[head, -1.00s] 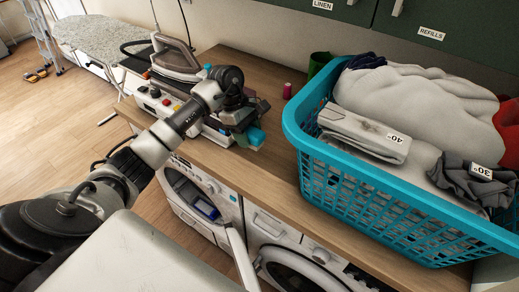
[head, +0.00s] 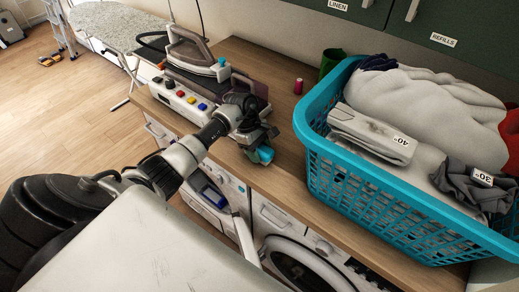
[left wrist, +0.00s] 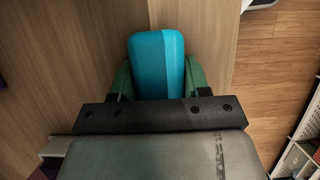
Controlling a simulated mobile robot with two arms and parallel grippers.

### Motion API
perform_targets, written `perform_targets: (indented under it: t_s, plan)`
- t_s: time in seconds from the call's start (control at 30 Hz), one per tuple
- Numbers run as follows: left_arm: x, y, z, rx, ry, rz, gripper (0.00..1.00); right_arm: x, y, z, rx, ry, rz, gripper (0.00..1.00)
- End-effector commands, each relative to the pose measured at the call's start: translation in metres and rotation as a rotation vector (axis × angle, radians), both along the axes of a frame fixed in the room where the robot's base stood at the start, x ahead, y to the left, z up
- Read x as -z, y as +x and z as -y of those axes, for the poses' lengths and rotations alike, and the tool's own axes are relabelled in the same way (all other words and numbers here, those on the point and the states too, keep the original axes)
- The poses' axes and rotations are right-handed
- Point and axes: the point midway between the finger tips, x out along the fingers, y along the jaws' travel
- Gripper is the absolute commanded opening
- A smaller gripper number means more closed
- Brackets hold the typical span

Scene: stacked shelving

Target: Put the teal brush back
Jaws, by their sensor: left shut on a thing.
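The teal brush (head: 264,154) is held at the end of my left gripper (head: 258,146), over the front part of the wooden counter in the head view. In the left wrist view the brush (left wrist: 157,62) is a rounded teal block between the two green fingers of the left gripper (left wrist: 157,82). The fingers are shut on its sides. Wood counter lies below it; I cannot tell how high above the counter it is. My right gripper is not in view.
A blue laundry basket (head: 310,130) with clothes stands to the right. A steam iron station (head: 185,98) stands behind the arm, with a pink spool (head: 298,86) and a green cup (head: 331,62) farther back. Washing machines (head: 290,245) are under the counter (head: 285,165).

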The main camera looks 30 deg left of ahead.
Motion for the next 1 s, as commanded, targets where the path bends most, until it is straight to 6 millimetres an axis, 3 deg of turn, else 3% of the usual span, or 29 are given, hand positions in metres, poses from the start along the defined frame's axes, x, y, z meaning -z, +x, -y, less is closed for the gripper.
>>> perform_targets:
  t_s: [0.13,0.17,0.3,0.7,1.0]
  plan:
    - [0.003,0.0,0.0,0.0,0.001,0.001,0.28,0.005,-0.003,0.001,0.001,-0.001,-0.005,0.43]
    - [0.002,0.0,0.0,0.0,0.0,0.0,0.5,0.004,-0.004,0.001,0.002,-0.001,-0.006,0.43]
    - [0.001,0.0,0.0,0.0,0.0,0.0,0.71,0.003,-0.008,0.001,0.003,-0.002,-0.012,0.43]
    - [-0.004,0.001,-0.003,-0.001,0.002,0.002,0.72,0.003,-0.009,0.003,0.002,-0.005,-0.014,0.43]
    - [-0.058,0.002,-0.026,0.0,0.005,0.005,0.72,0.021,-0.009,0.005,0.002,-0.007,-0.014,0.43]
